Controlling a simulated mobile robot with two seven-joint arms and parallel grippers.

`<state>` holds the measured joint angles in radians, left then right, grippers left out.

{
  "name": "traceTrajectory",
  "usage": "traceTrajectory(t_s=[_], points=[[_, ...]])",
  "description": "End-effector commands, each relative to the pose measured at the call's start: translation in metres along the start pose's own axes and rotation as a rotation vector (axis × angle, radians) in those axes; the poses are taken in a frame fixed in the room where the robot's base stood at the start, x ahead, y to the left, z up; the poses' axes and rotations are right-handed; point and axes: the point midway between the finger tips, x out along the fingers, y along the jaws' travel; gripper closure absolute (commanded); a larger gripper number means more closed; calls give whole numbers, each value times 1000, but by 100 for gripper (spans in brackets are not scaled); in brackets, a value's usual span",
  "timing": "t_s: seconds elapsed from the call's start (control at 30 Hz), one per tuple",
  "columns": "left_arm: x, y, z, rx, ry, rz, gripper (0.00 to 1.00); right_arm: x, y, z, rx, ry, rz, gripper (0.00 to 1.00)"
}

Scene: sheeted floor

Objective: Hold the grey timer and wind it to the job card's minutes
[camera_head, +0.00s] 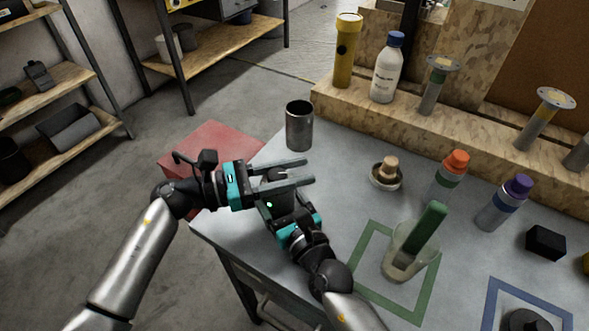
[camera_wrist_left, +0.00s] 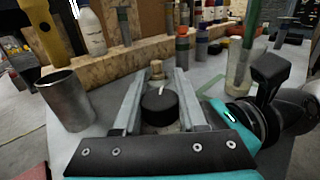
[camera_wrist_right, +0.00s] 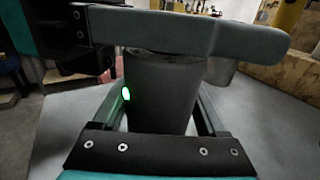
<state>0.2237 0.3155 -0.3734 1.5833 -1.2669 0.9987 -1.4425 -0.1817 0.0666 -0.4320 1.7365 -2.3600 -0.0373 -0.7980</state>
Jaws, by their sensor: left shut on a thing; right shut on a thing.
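The grey timer (camera_wrist_right: 160,95) stands upright between the fingers of my right gripper (camera_head: 277,192), which is shut on its body. A green light shows on the timer's side. My left gripper (camera_head: 308,171) reaches across the top from the left and is shut on the timer's dark round knob (camera_wrist_left: 160,106). The knob has a white pointer line, seen in the left wrist view. One left finger crosses above the timer in the right wrist view. The grippers hide much of the timer in the head view. I cannot make out a readable job card.
A metal cup (camera_head: 299,126) stands behind the grippers on the grey table. A small dish with a wooden-topped piece (camera_head: 387,172), a clear cup with a green block (camera_head: 428,228), and orange-capped (camera_head: 453,165) and purple-capped (camera_head: 512,193) bottles are to the right. A wooden shelf (camera_head: 460,140) lines the back.

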Motion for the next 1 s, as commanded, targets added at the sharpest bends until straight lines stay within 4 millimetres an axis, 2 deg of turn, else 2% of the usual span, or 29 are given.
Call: traceTrajectory(t_s=[0.27,1.0], points=[[0,-2,-1,0,5,-87,100,0,0,0,0,1,-1,90],[-5,-17,-2,-2,5,-615,100,0,0,0,0,0,1,90]])
